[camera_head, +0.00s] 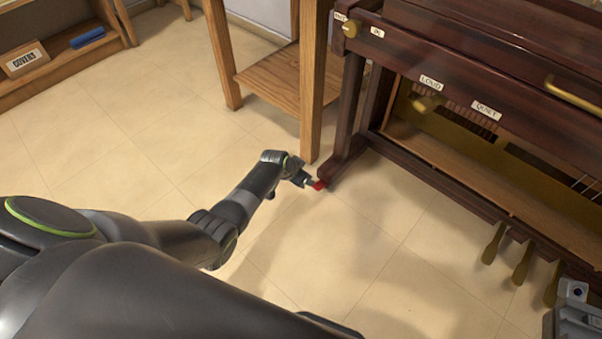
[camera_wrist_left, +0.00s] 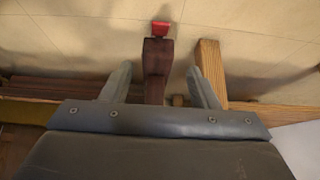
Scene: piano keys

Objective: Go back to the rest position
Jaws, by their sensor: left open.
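My left arm reaches in from the left in the head view, low over the floor. Its gripper (camera_head: 310,182) is near the dark foot at the piano's left end. In the left wrist view the two grey fingers (camera_wrist_left: 160,86) stand wide apart, with nothing held. The piano's dark foot (camera_wrist_left: 157,58) shows between them in the picture; I cannot tell how far below it lies. A small red piece (camera_wrist_left: 160,28) shows at the end of that foot, and in the head view it is a red spot (camera_head: 319,185) by the gripper tip.
The dark wooden piano (camera_head: 470,60) fills the right side, with labelled knobs and brass pedals (camera_head: 522,262) low down. A wooden stand (camera_head: 275,85) is left of it. A shelf with a blue item (camera_head: 87,37) is at upper left. The tiled floor between is clear.

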